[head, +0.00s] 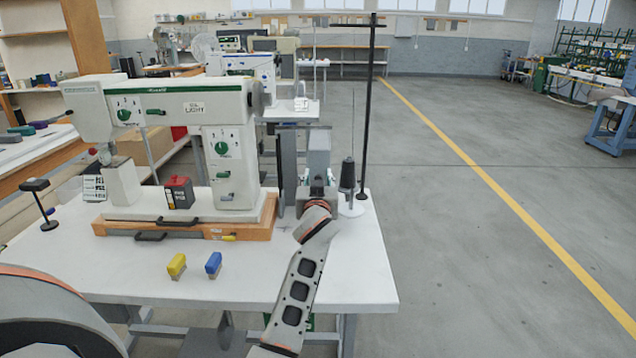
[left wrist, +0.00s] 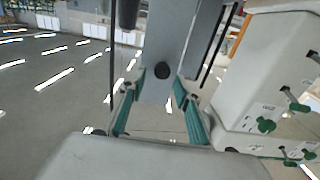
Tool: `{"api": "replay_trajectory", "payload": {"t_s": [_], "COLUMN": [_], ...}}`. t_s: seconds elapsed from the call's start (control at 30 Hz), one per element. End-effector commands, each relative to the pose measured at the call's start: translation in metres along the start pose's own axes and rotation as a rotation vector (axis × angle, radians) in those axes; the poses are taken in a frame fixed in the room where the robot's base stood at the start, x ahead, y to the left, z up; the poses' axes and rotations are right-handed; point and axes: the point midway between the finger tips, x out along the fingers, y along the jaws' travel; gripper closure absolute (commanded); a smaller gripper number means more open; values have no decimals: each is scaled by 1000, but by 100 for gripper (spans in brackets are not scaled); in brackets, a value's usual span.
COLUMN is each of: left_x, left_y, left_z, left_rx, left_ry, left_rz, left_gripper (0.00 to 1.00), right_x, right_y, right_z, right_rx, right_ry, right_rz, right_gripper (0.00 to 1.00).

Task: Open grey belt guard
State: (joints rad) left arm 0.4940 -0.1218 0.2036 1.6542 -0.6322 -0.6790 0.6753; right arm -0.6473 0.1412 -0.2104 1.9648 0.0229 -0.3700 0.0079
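The grey belt guard (head: 319,150) is an upright grey box at the right end of the white sewing machine (head: 225,110). In the left wrist view the guard (left wrist: 172,45) fills the upper middle, with a round dark knob (left wrist: 162,71) low on its face. My left gripper (head: 318,186) is at the guard's near side, partly hidden by its own wrist. In the left wrist view its two green-padded fingers (left wrist: 158,88) are spread, one on each side of the guard's lower end. Whether the pads touch it is unclear. The guard looks closed. My right gripper is out of view.
A dark thread stand (head: 368,100) and a black cone (head: 347,175) stand close right of the guard. The floor to the right is clear.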

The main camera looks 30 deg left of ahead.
Motion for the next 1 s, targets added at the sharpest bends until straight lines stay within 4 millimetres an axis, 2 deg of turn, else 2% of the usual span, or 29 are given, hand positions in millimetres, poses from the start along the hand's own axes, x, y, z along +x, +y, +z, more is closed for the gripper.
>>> {"api": "replay_trajectory", "payload": {"t_s": [0.03,0.2,0.43,0.6,1.0], "left_x": [0,0,0,0,0], "left_y": [0,0,0,0,0], "left_z": [-12,-44,-76,-84,-84], "left_rx": [-4,-5,-2,-1,-1], "left_ry": [4,4,2,1,1], "left_rz": [0,0,0,0,1], "left_gripper": [67,67,67,67,67], "right_x": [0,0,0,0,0], "right_y": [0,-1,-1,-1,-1], "right_z": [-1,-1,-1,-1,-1], "right_rx": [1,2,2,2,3], "right_ry": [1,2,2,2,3], "right_rz": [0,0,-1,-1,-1], "right_gripper": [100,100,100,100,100]}}
